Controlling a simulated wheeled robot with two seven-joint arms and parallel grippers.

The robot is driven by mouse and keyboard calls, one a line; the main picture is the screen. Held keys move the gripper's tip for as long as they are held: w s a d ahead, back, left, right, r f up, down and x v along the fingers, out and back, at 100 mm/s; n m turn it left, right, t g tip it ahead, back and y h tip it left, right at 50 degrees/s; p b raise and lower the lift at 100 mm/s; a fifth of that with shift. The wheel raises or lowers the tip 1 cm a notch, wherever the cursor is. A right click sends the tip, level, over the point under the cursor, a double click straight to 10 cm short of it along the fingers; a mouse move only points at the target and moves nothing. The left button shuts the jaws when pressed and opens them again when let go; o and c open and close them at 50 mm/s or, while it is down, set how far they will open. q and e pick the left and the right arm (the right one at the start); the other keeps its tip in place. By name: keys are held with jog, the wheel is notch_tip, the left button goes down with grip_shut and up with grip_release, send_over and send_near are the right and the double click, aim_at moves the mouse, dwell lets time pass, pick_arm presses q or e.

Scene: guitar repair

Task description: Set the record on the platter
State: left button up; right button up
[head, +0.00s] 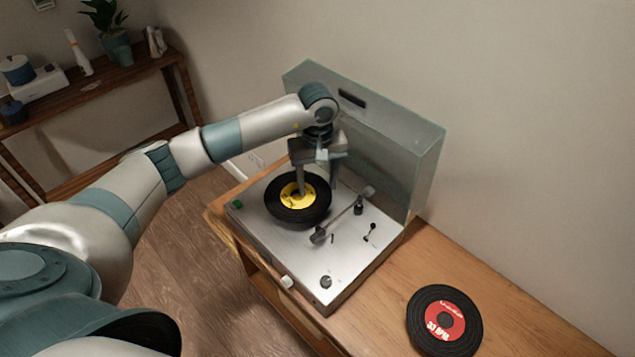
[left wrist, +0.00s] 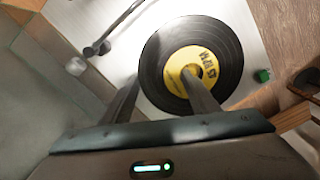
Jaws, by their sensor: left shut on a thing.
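A black record with a yellow label (head: 284,207) lies over the platter area of the silver turntable (head: 275,248). It also shows in the left wrist view (left wrist: 226,45), roughly flat. My left gripper (head: 317,189) is above the turntable, shut on this record. In the left wrist view one finger crosses the yellow label and the other is by the record's rim. The record hides the platter, and I cannot tell whether it rests there or hangs slightly above. The tonearm (head: 341,219) is beside the record. My right gripper is not seen.
The clear dust cover (head: 405,165) stands open behind the turntable. A second record with a red label (head: 445,320) lies on the wooden cabinet (head: 515,318) at right. A shelf (head: 130,72) with a plant (head: 116,45) is at the far left.

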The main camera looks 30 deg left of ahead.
pick_arm(q)
jog(key=shift+a+f+b, duration=0.15)
jog(key=shift+f+b, duration=0.2)
jog(key=shift+f, duration=0.05)
